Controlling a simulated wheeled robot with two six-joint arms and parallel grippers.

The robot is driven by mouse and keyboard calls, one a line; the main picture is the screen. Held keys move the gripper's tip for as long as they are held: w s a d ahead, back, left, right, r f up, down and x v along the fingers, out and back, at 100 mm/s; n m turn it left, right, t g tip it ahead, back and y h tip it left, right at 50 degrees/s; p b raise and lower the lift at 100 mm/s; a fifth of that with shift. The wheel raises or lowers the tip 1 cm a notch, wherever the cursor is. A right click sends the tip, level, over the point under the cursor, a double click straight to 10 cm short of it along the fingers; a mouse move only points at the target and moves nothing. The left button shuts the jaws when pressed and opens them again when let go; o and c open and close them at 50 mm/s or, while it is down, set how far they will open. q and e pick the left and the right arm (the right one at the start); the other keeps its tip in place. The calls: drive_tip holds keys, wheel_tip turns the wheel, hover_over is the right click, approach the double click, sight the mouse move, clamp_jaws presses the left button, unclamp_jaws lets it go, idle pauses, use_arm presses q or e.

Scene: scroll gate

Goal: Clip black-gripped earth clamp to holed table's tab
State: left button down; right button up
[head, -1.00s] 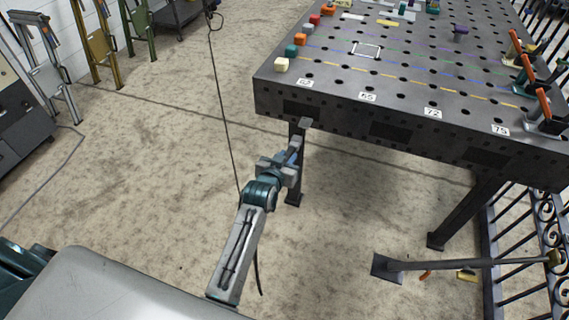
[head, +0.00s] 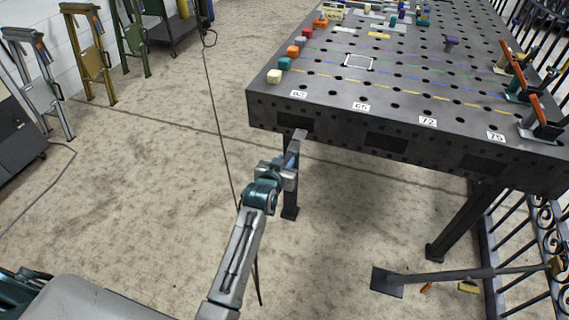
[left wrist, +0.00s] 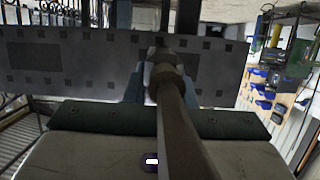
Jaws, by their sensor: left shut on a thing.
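The holed table (head: 400,101) is dark grey and stands at the right in the head view. A small grey tab (head: 300,134) juts from its front side near the left corner. My left gripper (head: 291,166) is shut on the earth clamp, just below and in front of the tab. The clamp is mostly hidden by the gripper in the head view. In the left wrist view a dark bar (left wrist: 175,120), likely part of the clamp, runs up the middle towards the table's side (left wrist: 90,62). Whether it touches the tab I cannot tell. My right gripper is not in view.
A black cable (head: 217,120) runs across the floor behind my left arm. Coloured blocks (head: 285,63) line the table's left edge; orange-handled clamps (head: 541,115) stand at its right. A hammer-like tool (head: 430,275) lies by the table's right leg.

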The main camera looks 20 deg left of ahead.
sight(291, 151)
use_arm(q)
drive_tip(key=shift+r+p, duration=0.15)
drive_tip(key=shift+p, duration=0.65)
idle(0.4)
drive_tip(key=shift+w, duration=0.45)
drive_tip(key=shift+w, duration=0.35)
drive_tip(key=shift+w, duration=0.1)
drive_tip(key=shift+p, duration=0.3)
idle(0.5)
drive_tip(key=shift+w, duration=0.15)
idle(0.4)
drive_tip(key=shift+w+d, duration=0.1)
drive_tip(key=shift+w, duration=0.6)
idle(0.4)
